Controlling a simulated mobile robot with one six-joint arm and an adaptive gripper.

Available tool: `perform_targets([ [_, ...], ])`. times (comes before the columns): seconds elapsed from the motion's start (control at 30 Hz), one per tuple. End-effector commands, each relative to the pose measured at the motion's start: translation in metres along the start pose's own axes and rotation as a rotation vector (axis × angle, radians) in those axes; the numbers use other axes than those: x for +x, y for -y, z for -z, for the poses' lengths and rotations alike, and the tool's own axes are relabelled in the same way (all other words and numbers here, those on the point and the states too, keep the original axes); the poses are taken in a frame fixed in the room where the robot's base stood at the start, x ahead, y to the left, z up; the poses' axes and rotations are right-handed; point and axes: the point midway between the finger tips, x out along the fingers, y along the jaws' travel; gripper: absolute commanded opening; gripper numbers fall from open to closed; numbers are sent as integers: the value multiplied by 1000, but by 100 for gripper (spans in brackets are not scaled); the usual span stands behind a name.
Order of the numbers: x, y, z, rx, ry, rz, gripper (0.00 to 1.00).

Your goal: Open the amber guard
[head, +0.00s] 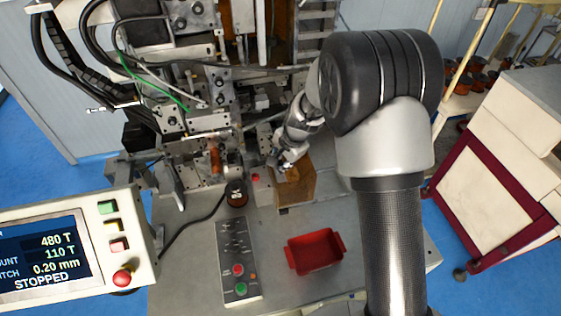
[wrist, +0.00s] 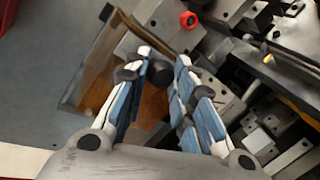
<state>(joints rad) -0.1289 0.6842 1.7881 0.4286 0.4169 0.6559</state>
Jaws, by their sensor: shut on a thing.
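The amber guard (head: 302,187) is a see-through brown box-shaped cover on the machine bed, right of the winding head. In the wrist view the amber guard (wrist: 98,80) lies under and left of my fingers, with a brown edge bar along its top. My gripper (head: 281,166) reaches down to the guard's left, upper side. In the wrist view my gripper (wrist: 163,62) has its two blue-padded fingers on either side of a dark round knob (wrist: 160,72) at the guard. The fingers are closed on this knob. What lies beneath the guard is mostly hidden.
A red tray (head: 315,251) and a control box with buttons (head: 239,262) stand in front. A display panel (head: 50,253) reads STOPPED at the left. Machine blocks crowd the gripper's far side; a small red knob (wrist: 188,20) is close by.

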Motion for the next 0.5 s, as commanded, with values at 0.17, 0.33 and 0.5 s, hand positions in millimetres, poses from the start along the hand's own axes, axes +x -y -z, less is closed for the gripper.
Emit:
perform_targets([
  [0.17, -1, -9, 20, 5, -3, 2, 0],
  [0.33, -7, -29, 60, 5, -4, 2, 0],
  [0.5, -13, -42, 86, 3, -1, 0, 0],
])
